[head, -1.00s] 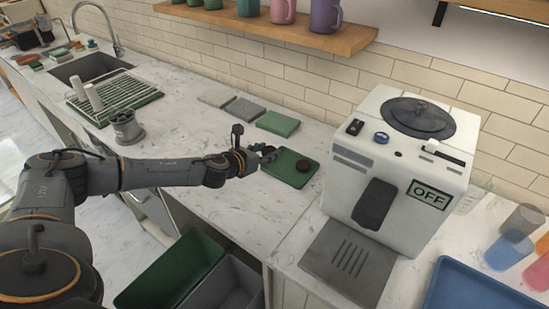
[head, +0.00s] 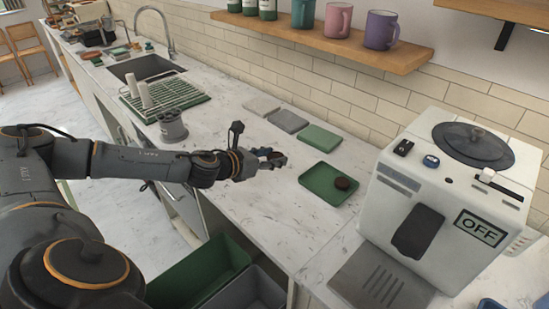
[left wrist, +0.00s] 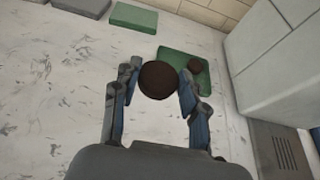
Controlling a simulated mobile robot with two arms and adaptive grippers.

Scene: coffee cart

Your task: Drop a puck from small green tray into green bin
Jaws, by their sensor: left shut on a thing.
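My left gripper (left wrist: 158,82) is shut on a dark brown puck (left wrist: 158,80), held between its two fingertips above the counter. In the head view the left gripper (head: 275,157) is to the left of the small green tray (head: 318,184), clear of it; the held puck is hard to make out there. A second brown puck (head: 346,183) lies in the tray's right part and also shows in the left wrist view (left wrist: 194,66). The green bin (head: 205,272) stands low in front of the counter, below and left of the gripper. My right gripper is not in view.
A grey bin (head: 250,291) stands beside the green bin. The white coffee machine (head: 440,190) is right of the tray. The counter's front edge lies between gripper and bins.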

